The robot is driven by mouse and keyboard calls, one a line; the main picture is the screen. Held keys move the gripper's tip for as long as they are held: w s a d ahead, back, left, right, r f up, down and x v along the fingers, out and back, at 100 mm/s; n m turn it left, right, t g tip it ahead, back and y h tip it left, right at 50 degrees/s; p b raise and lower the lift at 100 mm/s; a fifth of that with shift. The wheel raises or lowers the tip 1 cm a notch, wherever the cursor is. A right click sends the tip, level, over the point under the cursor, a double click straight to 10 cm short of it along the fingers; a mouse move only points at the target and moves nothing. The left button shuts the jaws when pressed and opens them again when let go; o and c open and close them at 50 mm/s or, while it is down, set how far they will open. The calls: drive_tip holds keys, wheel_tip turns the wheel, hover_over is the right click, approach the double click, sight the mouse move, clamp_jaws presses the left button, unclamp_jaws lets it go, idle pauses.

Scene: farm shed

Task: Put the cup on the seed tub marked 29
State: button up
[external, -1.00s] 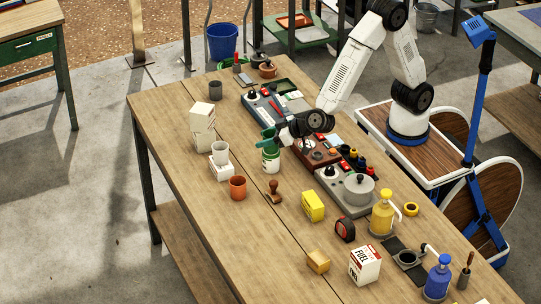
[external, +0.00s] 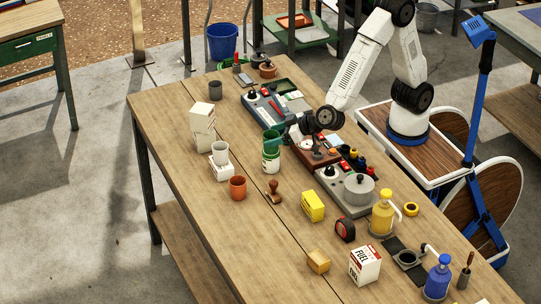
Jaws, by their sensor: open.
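A dark green cup (external: 271,138) sits upright on top of a white and green tub (external: 271,160) near the middle of the table. The number on the tub is too small to read. My gripper (external: 287,134) is just right of the cup, at about its height. It is open and holds nothing that I can see. The fingertips are small and dark, so I cannot tell whether they still touch the cup.
A white cup (external: 220,152) on a white box, a tall cream carton (external: 203,127) and an orange cup (external: 237,187) stand left of the tub. A stamp (external: 274,191) is in front. Control boxes (external: 318,152) lie behind, by my arm. The table's left front is clear.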

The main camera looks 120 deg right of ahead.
drive_tip(key=s+a+r+n+t+y, duration=0.1)
drive_tip(key=s+a+r+n+y, duration=0.1)
drive_tip(key=s+a+r+y, duration=0.25)
drive_tip(key=s+a+r+n+t+y, duration=0.1)
drive_tip(key=s+a+r+n+y, duration=0.1)
drive_tip(key=a+r+y, duration=0.35)
drive_tip(key=s+a+r+n+g+y, duration=0.1)
drive_tip(key=s+a+r+n+g, duration=0.15)
drive_tip(key=s, duration=0.55)
drive_tip(key=s+d+f+g+h, duration=0.1)
drive_tip(key=s+d+g, duration=0.3)
drive_tip(key=s, duration=0.8)
drive_tip(key=s+d+f+n+g+h, duration=0.1)
drive_tip(key=s+d+g+h, duration=0.1)
drive_tip(key=s+d, duration=0.5)
drive_tip(key=s+g, duration=0.1)
drive_tip(key=s, duration=0.4)
drive_tip(key=shift+d+f+g, duration=0.35)
